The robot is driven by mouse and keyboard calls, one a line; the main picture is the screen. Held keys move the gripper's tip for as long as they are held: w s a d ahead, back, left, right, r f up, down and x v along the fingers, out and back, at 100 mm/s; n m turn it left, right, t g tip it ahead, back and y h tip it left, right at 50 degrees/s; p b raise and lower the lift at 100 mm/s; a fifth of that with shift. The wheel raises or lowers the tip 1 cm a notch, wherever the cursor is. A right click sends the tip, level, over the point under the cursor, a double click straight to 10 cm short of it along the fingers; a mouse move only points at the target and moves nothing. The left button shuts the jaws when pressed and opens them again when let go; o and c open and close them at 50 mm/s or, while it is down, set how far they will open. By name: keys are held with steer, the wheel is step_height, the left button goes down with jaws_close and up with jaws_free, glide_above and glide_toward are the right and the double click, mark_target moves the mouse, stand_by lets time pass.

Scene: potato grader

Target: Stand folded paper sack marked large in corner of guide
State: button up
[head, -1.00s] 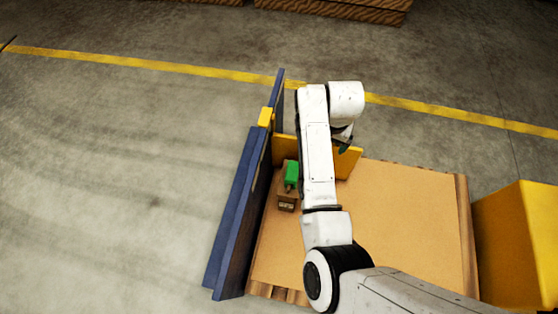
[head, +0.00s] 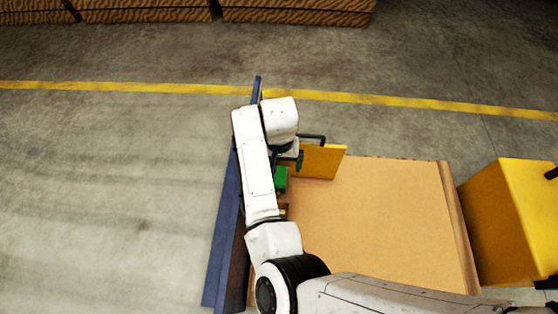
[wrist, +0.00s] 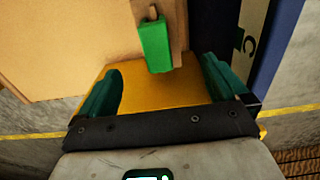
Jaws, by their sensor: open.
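The guide is a corner of a long blue wall (head: 222,240) and a low yellow wall (head: 325,163). A small brown item (head: 283,211) lies near the blue wall, mostly hidden behind my arm; I cannot read any marking or tell if it is the folded sack. A green piece (head: 281,180) is beside it, near the corner. In the wrist view the green piece (wrist: 156,44) is beyond my gripper (wrist: 160,80), not between its fingers. My gripper is open and empty, with the yellow wall (wrist: 150,90) showing between its dark green fingers.
A tan sheet on a pallet (head: 370,225) is bare to the right of the corner. A yellow block (head: 510,220) stands farther right. Wooden stacks (head: 295,12) lie beyond the yellow floor line. The wrist view shows a pale panel (wrist: 252,25) lettered C.

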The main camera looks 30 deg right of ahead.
step_height(320, 180, down, 10)
steer(key=b, duration=0.4)
steer(key=shift+r, duration=0.2)
jaws_close()
stand_by(0.8)
